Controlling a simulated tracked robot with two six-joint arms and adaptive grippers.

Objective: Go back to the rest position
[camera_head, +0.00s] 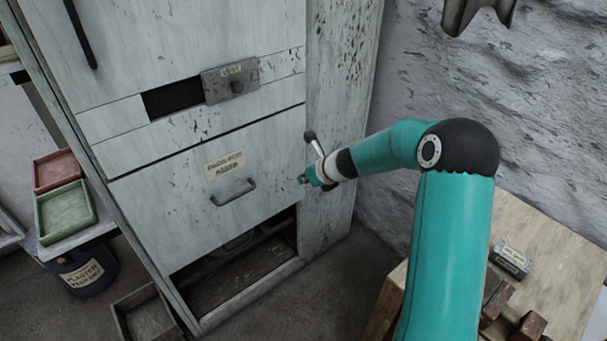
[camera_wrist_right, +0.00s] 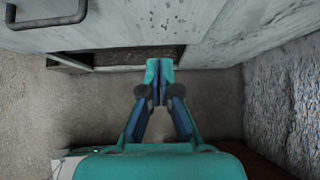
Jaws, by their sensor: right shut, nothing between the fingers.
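My right arm comes in from the lower right of the head view and bends left at a black elbow joint. Its gripper (camera_head: 307,179) is in front of the right part of a tall white cabinet (camera_head: 340,120), to the right of a drawer handle (camera_head: 233,192). In the right wrist view the gripper's fingertips (camera_wrist_right: 159,72) meet, with nothing between them, and the floor shows beyond them. The handle (camera_wrist_right: 45,14) shows there at the upper left, apart from the fingers. My left gripper is in neither view.
A wooden table (camera_head: 550,235) with a small labelled box (camera_head: 511,259) and brown blocks stands at the lower right. A red tray (camera_head: 57,170) and a green tray (camera_head: 66,211) lie at the left. A rough grey wall (camera_head: 480,90) rises at the right. An open tray (camera_head: 147,316) lies on the floor.

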